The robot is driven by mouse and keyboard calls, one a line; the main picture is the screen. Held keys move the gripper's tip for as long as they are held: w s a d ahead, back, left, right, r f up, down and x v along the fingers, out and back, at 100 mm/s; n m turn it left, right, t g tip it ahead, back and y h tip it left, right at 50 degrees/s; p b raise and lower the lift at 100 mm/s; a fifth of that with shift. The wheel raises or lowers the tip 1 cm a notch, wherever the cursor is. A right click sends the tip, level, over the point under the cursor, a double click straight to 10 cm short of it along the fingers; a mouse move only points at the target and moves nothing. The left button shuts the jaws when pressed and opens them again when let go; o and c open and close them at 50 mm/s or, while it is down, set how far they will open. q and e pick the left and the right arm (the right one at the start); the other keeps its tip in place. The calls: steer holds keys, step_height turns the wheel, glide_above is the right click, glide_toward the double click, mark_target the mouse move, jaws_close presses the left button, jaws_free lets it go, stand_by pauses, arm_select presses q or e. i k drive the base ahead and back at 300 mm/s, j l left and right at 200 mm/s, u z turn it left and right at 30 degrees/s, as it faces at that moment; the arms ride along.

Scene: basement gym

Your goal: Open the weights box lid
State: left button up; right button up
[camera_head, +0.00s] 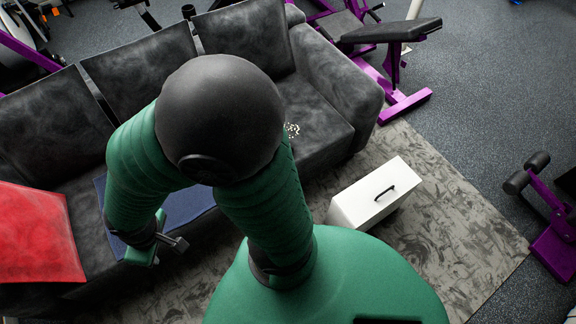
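The weights box appears to be the white box (354,208) on the patterned rug, right of my body. A dark handle (384,193) is on its upper face. The face with the handle looks closed, and no opening shows. My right gripper (172,244) is at the lower left, beside the sofa's front and well apart from the box. It is small and seen at an angle, so I cannot tell if it is open or shut. Nothing is visibly held. My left gripper is not in view.
A dark grey sofa (325,105) runs behind the box, with a red cushion or cloth (38,235) and a blue cloth (187,209). The rug (455,215) is clear right of the box. Purple gym equipment (552,240) stands at right.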

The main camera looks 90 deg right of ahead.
mark_target(362, 200)
steer(key=z, duration=3.9)
steer(key=i+l+u, duration=0.1)
steer(key=i+u, duration=0.2)
steer(key=i, duration=0.45)
